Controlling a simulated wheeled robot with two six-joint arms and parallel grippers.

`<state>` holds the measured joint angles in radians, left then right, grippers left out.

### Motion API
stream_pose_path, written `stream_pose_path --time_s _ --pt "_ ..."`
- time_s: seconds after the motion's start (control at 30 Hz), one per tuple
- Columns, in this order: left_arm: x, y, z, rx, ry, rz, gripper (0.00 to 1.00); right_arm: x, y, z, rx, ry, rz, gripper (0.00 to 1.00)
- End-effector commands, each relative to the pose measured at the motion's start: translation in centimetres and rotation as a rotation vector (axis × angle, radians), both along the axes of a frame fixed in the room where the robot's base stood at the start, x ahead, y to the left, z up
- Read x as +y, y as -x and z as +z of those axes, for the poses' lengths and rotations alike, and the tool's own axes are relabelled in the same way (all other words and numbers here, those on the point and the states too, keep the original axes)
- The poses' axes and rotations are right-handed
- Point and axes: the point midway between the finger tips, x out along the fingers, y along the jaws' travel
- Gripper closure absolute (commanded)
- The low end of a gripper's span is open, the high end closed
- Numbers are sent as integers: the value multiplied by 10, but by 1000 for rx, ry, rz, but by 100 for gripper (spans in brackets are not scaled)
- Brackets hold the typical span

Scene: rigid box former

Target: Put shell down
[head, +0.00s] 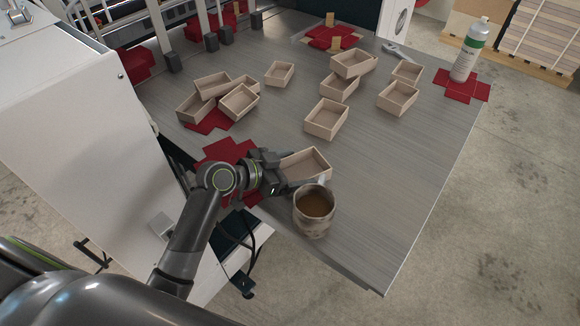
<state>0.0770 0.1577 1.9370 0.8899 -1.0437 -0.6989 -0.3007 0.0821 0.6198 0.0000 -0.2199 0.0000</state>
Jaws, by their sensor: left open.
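An open beige box shell (308,164) sits on the metal table near its front edge, just right of my left gripper (284,168). The left gripper is open, with its fingers at the shell's left side. I cannot tell whether the fingers touch it; the arm hides part of that side. Several more beige shells lie further back, such as one at centre (326,119), one at the right (397,97) and a leaning pile at the left (238,102). My right gripper is not in view.
A mug with brown liquid (314,212) stands right in front of the shell. Red flat blanks (225,150) lie by the machine. A bottle (470,50) and a wrench (398,50) are at the back right. The metal table (400,170) is clear at the right.

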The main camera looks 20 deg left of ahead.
Motion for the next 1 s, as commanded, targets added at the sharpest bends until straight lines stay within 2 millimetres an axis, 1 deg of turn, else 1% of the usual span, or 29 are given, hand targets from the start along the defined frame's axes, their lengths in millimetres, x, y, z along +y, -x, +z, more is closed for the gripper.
stream_pose_path --time_s 0.07,0.17,0.4,0.7,0.8,1.0 --pt "0 0 3 0 0 0 14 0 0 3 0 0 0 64" --pt "7 6 4 0 -2 1 14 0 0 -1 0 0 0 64" --pt "33 34 18 -2 -6 1 14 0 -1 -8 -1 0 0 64" --pt "58 64 36 -1 -5 -2 14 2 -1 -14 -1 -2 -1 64" --pt "66 70 39 0 -5 1 14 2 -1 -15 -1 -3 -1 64" --pt "73 79 45 0 -2 1 14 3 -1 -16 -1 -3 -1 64"
